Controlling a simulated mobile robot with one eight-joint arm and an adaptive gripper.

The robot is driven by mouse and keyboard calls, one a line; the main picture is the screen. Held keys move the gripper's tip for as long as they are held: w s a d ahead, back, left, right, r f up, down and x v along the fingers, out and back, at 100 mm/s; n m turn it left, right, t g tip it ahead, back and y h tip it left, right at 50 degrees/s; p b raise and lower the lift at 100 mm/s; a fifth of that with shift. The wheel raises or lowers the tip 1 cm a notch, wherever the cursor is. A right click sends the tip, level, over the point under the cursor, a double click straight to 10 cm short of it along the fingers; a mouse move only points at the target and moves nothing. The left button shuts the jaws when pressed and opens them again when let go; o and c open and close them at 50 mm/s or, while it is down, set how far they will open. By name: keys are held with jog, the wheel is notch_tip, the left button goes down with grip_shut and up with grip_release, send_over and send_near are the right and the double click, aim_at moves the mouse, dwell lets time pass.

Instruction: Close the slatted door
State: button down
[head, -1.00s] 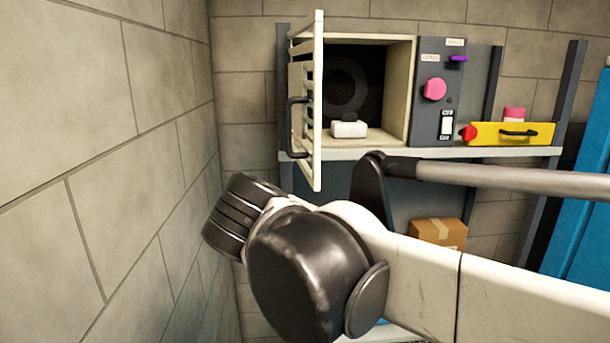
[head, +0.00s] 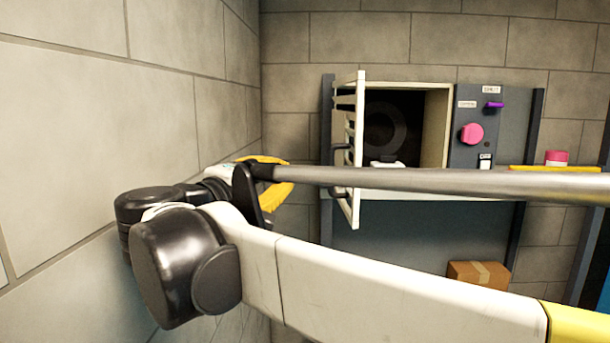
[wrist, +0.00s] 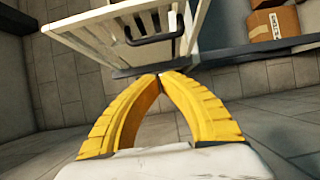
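The slatted door (head: 351,190) is a cream panel hinged on the left of an open cabinet box (head: 438,125). It stands swung wide open, nearly edge-on in the head view, with a dark bar handle (head: 341,152) on its left face. In the wrist view the door (wrist: 95,38) and its handle (wrist: 155,28) show beyond my fingers. My gripper (wrist: 158,76) has yellow fingers whose tips meet, with nothing visible between them. In the head view my gripper (head: 272,172) is left of the door, partly hidden by my arm. I see no clear contact with the door.
A white object (head: 386,163) sits inside the box near the front. A grey panel (head: 472,145) with a pink knob (head: 472,133) stands right of the box. A block wall (head: 100,130) runs close along the left. A cardboard box (head: 480,274) is below.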

jog(key=w+d+p, duration=0.2)
jog(key=w+d, duration=0.2)
jog(key=d, duration=0.2)
jog(key=shift+w, duration=0.3)
jog(key=shift+d, duration=0.2)
